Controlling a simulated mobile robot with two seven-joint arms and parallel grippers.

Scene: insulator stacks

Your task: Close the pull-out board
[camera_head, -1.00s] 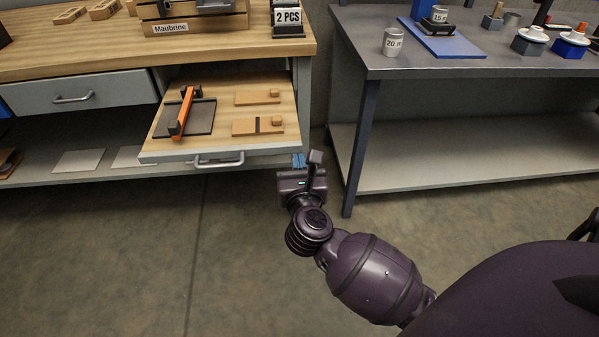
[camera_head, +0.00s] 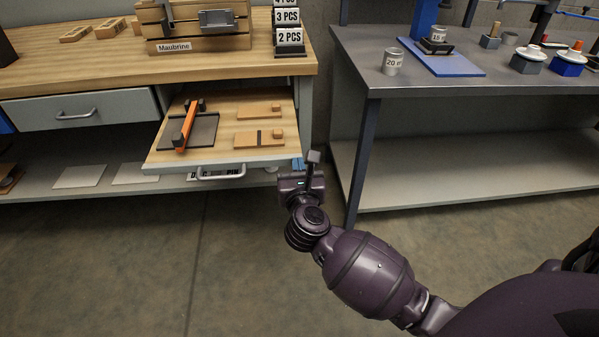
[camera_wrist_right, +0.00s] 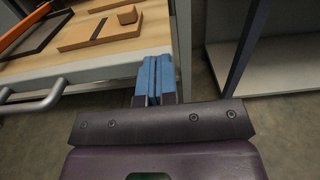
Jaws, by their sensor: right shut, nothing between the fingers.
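The pull-out board (camera_head: 222,147) is a light wooden panel with a grey front edge and a bar handle (camera_head: 221,173). It sticks out from under the wooden bench. On it lie a dark tray with an orange-and-black bar (camera_head: 187,126) and two small wooden pieces (camera_head: 258,110). My right gripper (camera_head: 299,164) is at the board's front right corner. Its blue fingertips (camera_wrist_right: 156,80) are shut together and empty in the right wrist view, beside the end of the board's front edge (camera_wrist_right: 100,71). I cannot tell whether they touch it. My left gripper is out of view.
A grey drawer (camera_head: 80,111) is shut left of the board. A grey table (camera_head: 450,75) stands to the right, its dark leg (camera_head: 362,160) close to my right gripper. A lower shelf (camera_head: 60,191) runs under the bench. The floor in front is clear.

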